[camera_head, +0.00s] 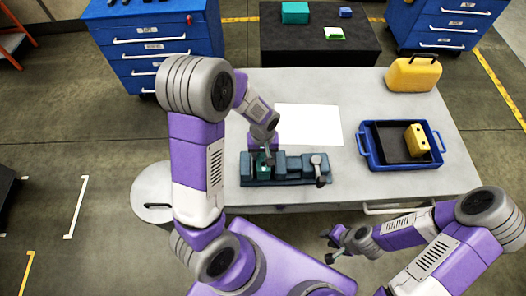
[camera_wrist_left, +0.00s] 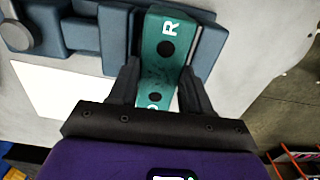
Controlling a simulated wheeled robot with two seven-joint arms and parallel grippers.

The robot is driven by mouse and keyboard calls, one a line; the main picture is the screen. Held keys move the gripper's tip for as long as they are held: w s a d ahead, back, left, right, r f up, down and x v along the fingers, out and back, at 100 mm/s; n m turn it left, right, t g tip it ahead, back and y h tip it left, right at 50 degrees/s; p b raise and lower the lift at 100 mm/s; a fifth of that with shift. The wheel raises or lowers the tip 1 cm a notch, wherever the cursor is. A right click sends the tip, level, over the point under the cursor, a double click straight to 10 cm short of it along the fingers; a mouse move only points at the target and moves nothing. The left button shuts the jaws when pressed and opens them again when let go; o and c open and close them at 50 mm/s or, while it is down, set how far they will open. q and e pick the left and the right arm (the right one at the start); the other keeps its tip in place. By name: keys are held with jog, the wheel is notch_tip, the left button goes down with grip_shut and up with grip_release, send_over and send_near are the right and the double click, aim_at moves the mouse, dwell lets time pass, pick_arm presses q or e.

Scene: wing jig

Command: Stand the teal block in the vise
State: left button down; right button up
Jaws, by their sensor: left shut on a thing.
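The teal block (camera_head: 263,171) is at the left part of the blue-grey vise (camera_head: 292,167) on the grey table. In the left wrist view the block (camera_wrist_left: 166,38) shows an "R" and dark round holes, and lies between the blue vise jaws (camera_wrist_left: 115,38). Whether it rests on the vise floor cannot be seen. My left gripper (camera_head: 264,157) comes down from above, its two black fingers on either side of the block, shut on it. My right gripper (camera_head: 329,248) is empty and open, off the table's front edge, far from the vise.
A white sheet (camera_head: 309,124) lies behind the vise. A blue tray (camera_head: 367,153) with a yellow block (camera_head: 417,139) stands at right, a yellow case (camera_head: 413,75) behind it.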

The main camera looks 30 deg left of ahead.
pick_arm(q)
jog(key=shift+f+b, duration=0.3)
jog(key=shift+f, duration=0.4)
jog(key=shift+f, duration=0.1)
jog(key=shift+f+b, duration=0.45)
jog(key=shift+b, duration=0.15)
jog(key=shift+c, duration=2.1)
grip_release()
jog(key=shift+s, duration=0.1)
notch_tip(320, 180, up, 8)
jog(key=shift+f+p, duration=0.15)
jog(key=shift+p, duration=0.5)
